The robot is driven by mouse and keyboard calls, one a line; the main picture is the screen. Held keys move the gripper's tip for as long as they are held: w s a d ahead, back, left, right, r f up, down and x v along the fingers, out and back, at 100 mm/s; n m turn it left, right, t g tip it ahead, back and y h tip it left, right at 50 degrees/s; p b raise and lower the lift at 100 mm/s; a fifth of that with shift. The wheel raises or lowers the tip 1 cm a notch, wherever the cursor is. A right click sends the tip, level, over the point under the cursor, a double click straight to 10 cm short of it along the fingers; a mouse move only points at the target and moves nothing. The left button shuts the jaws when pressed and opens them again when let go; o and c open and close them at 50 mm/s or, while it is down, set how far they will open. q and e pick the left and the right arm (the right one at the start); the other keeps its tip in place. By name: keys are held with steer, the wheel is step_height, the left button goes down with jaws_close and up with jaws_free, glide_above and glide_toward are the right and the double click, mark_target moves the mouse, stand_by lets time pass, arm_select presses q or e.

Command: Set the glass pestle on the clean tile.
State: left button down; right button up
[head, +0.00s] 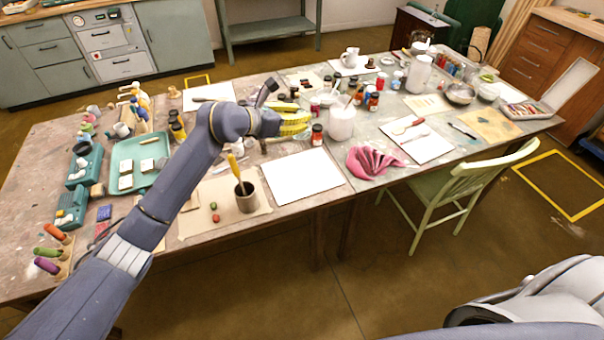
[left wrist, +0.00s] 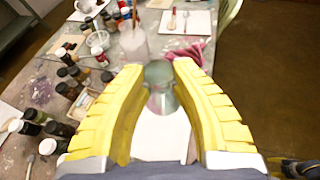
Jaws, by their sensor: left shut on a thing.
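The glass pestle (left wrist: 161,88), a grey-green translucent piece, is between the yellow fingers of my left gripper (left wrist: 158,72) in the left wrist view. My left gripper (head: 294,124) is shut on it and hangs over the table behind the blank white tile (head: 303,176). In the head view I cannot make out the pestle, as the fingers hide it. The tile lies flat and bare near the table's front edge. It also shows between the fingers in the left wrist view (left wrist: 163,142), below the pestle. My right gripper is not in view.
A white jar (head: 341,124) and a small red jar (head: 317,135) stand close to the gripper. A brown cup (head: 246,196) stands left of the tile, a pink cloth (head: 374,162) right of it. Another white board (head: 419,148) carries tools. Several paint jars crowd behind.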

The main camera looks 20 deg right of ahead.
arm_select(q)
steer(key=shift+w+d+f, duration=0.25)
steer(key=shift+d+f, duration=0.35)
steer(key=shift+d, duration=0.15)
glide_above(302, 181)
step_height(302, 181, down, 20)
steer(key=shift+d, duration=0.15)
steer(key=shift+f, duration=0.15)
steer(key=c, duration=1.1)
jaws_free()
steer(key=shift+r, duration=0.2)
steer(key=v, duration=1.2)
steer(key=shift+s+d, duration=0.1)
